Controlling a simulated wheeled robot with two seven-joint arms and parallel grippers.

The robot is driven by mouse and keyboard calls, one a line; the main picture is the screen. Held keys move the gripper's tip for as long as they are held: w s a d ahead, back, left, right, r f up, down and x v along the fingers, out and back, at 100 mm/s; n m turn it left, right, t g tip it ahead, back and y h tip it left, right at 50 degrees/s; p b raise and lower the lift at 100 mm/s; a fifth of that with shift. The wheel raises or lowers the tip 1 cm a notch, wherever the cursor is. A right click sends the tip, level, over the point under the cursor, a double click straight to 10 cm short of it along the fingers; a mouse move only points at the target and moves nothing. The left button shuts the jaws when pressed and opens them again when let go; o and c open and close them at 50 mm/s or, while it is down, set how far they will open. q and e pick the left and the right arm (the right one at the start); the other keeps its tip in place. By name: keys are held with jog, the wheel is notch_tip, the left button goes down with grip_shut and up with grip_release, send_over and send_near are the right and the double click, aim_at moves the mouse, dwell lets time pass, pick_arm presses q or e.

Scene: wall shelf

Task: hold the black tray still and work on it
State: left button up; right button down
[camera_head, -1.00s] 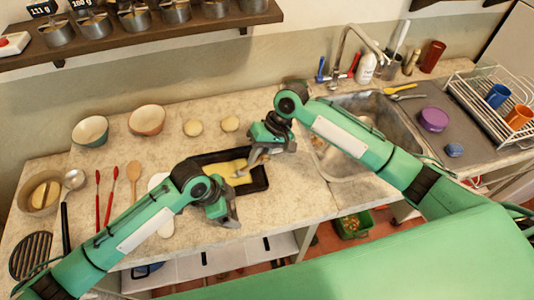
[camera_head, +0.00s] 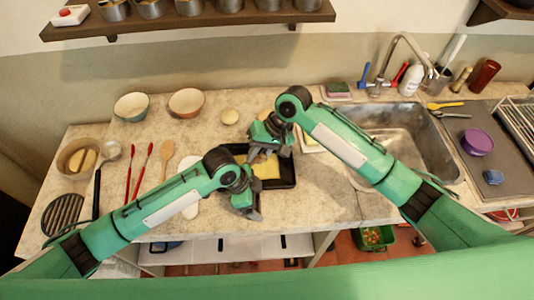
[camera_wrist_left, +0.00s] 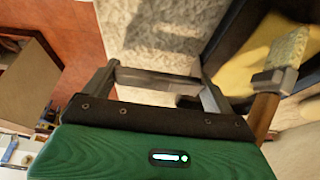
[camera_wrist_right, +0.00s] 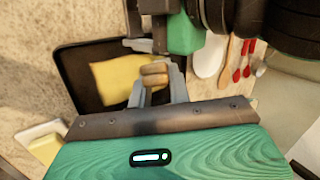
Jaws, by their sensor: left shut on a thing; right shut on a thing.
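The black tray (camera_head: 291,181) lies on the counter with a flat yellow sheet (camera_head: 268,171) in it. Both also show in the left wrist view, the tray (camera_wrist_left: 246,36) and the sheet (camera_wrist_left: 238,78). My left gripper (camera_head: 252,205) is low at the tray's near left side, shut on its edge; the exact contact is hard to see. My right gripper (camera_head: 260,152) is over the tray's far part, shut on a brush. The brush (camera_wrist_left: 263,112) has a wooden handle, metal band and pale bristles. Its handle end shows between the right fingers (camera_wrist_right: 155,75).
A white dish with a yellow block (camera_wrist_right: 42,142) is beside the tray, partly behind my right arm. Bowls (camera_head: 187,102), red utensils (camera_head: 142,165) and a wooden spoon (camera_head: 167,153) lie left. The sink (camera_head: 420,140) is right. The counter right of the tray is mostly clear.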

jog(key=shift+a, duration=0.85)
jog(key=shift+r, duration=4)
pick_arm(q)
jog(key=o, duration=1.3)
jog(key=v, duration=1.2)
